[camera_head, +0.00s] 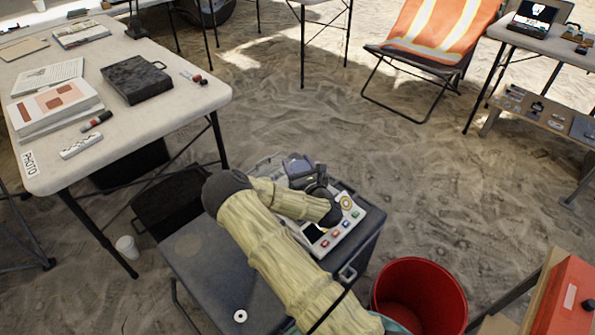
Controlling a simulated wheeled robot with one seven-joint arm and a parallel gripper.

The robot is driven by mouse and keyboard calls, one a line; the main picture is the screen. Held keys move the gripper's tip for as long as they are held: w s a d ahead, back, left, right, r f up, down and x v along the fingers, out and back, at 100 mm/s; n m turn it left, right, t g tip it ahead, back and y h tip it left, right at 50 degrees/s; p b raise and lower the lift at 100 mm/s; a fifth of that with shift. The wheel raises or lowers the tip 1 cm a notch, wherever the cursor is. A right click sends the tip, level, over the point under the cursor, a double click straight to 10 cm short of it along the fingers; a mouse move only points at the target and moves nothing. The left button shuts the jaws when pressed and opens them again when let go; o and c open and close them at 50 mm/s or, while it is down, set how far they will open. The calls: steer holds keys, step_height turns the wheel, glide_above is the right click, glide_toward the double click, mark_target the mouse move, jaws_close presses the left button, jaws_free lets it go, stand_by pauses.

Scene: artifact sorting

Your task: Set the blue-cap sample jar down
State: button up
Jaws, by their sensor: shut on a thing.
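My gripper (318,182) is at the end of my beige-sleeved arm, low over the dark case beside the white device. It is small and dark in this view. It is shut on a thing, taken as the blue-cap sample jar. My wrist and fingers hide the jar, and I cannot make out its cap or body. Whether its base touches a surface cannot be told. The white device (352,217) with coloured buttons and a dark screen lies on the dark case (213,263), partly under my forearm.
A grey open tray holding a dark blue item (298,165) lies just behind my gripper. A red bucket (420,297) stands right of the case. A white table (160,112) with papers and a black box (137,79) is at left. A white ring (240,315) lies on the case.

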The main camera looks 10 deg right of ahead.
steer(key=shift+f, duration=1.25)
steer(key=shift+f, duration=0.1)
steer(key=o, duration=1)
steer(key=shift+b, duration=0.3)
steer(key=shift+o, duration=0.2)
steer(key=shift+s, duration=0.1)
steer(key=p+v, duration=0.1)
steer(key=v, duration=0.9)
steer(key=shift+s+p, duration=0.35)
steer(key=shift+s+d, duration=0.15)
steer(key=shift+s, duration=0.35)
